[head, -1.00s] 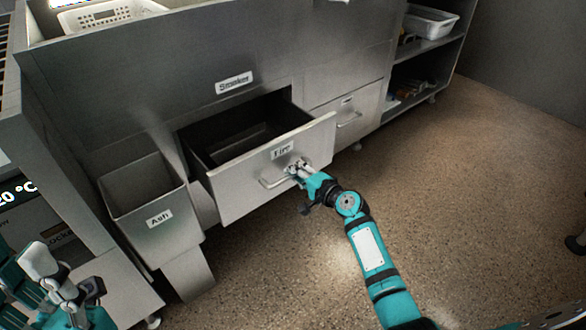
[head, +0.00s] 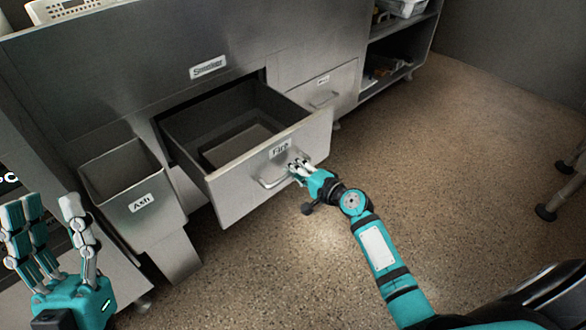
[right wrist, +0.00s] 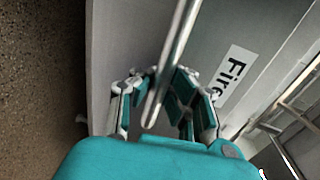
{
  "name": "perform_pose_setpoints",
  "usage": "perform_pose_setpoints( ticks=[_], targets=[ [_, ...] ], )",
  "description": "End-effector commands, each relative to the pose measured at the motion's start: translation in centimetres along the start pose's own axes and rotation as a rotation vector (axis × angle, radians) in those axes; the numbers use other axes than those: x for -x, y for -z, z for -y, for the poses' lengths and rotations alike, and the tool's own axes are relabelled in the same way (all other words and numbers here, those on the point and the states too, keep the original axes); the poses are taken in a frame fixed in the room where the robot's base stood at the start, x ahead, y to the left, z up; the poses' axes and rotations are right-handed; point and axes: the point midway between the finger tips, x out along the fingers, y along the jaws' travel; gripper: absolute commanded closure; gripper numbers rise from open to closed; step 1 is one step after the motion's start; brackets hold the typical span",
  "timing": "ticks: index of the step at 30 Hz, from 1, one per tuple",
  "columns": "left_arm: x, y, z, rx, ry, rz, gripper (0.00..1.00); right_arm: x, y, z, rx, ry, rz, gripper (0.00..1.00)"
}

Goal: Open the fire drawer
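The fire drawer (head: 235,190) is a grey metal drawer labelled "Fire" and stands pulled well out of the cabinet. Its inside shows a lighter rectangular floor area. A bar handle (head: 270,183) runs across its front. My right gripper (head: 297,170) is at the right part of this handle. In the right wrist view the handle bar (right wrist: 178,45) passes between the fingers of my right gripper (right wrist: 160,78), which are closed in around it. The "Fire" label (right wrist: 234,75) shows beside it. My left gripper (head: 48,215) is raised at the lower left, fingers spread, empty and away from the drawer.
An open bin labelled "Ash" (head: 130,200) hangs left of the drawer. A closed drawer (head: 318,92) is to the right, then open shelves (head: 395,58) with a white basket (head: 404,8). The speckled floor (head: 440,160) in front is clear; dark-footed legs (head: 545,212) stand at far right.

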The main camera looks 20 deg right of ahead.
Motion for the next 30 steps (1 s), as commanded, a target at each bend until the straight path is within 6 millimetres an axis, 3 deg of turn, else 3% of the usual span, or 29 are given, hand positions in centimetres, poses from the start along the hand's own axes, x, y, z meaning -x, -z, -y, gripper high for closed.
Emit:
perform_pose_setpoints(
  ticks=[2,10,20,23,30],
  targets=[
    [0.0,0.0,0.0,0.0,0.0,0.0,0.6,0.0,0.0,0.1,-0.001,0.001,0.001,0.96],
    [0.0,0.0,0.0,0.0,0.0,-0.001,0.6,0.0,0.0,0.0,0.0,0.001,0.0,0.62],
    [0.0,0.0,0.0,0.0,-0.001,-0.003,0.6,0.3,0.0,0.0,0.0,0.0,0.0,0.62],
    [0.0,0.0,0.0,0.0,-0.001,-0.002,0.6,1.5,0.0,-0.1,0.001,-0.001,0.0,0.62],
    [0.0,0.0,0.0,0.0,0.0,-0.002,0.6,6.5,0.0,-0.2,0.002,-0.004,0.0,0.62]
  ],
)
